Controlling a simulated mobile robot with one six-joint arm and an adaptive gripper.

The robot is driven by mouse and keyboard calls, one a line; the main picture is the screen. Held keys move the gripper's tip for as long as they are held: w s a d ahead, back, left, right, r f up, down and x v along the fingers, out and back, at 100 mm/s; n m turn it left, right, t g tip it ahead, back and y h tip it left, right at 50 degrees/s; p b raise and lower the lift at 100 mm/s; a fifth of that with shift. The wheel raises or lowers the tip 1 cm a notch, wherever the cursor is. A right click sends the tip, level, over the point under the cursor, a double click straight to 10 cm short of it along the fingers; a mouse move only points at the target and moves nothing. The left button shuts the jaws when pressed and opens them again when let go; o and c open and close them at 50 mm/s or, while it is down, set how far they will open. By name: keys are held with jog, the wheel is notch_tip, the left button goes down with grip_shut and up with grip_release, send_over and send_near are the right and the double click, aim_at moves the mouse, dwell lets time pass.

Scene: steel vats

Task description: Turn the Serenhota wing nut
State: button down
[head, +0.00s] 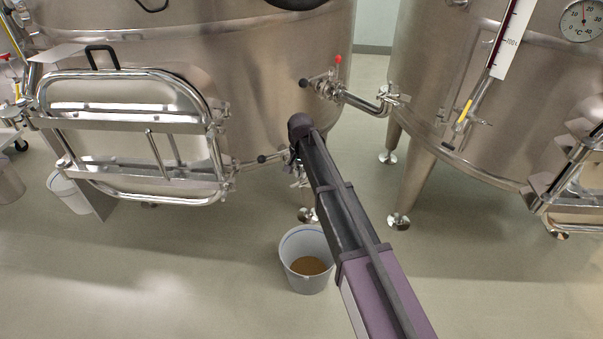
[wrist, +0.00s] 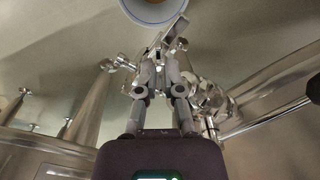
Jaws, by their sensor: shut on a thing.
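In the wrist view my gripper (wrist: 157,68) has its fingers close together on a small shiny metal piece (wrist: 174,44), which looks like the wing nut on a steel fitting. The fingertips cover part of it, so its exact angle is hard to tell. In the head view my arm reaches to the low outlet fittings (head: 296,165) of the left steel vat (head: 250,70). The arm hides the gripper and the nut there. No Serenhota name is readable.
A grey bucket (head: 305,275) with brown contents stands on the floor below the fittings. A framed hatch (head: 130,95) is on the left vat's front. A red-tipped valve (head: 337,62) and pipe (head: 362,104) lie above right. Another vat (head: 450,100) stands at right.

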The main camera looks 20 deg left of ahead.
jog(key=shift+n, duration=0.4)
jog(key=n, duration=0.3)
jog(key=shift+n, duration=2)
jog(key=c, duration=0.8)
grip_release()
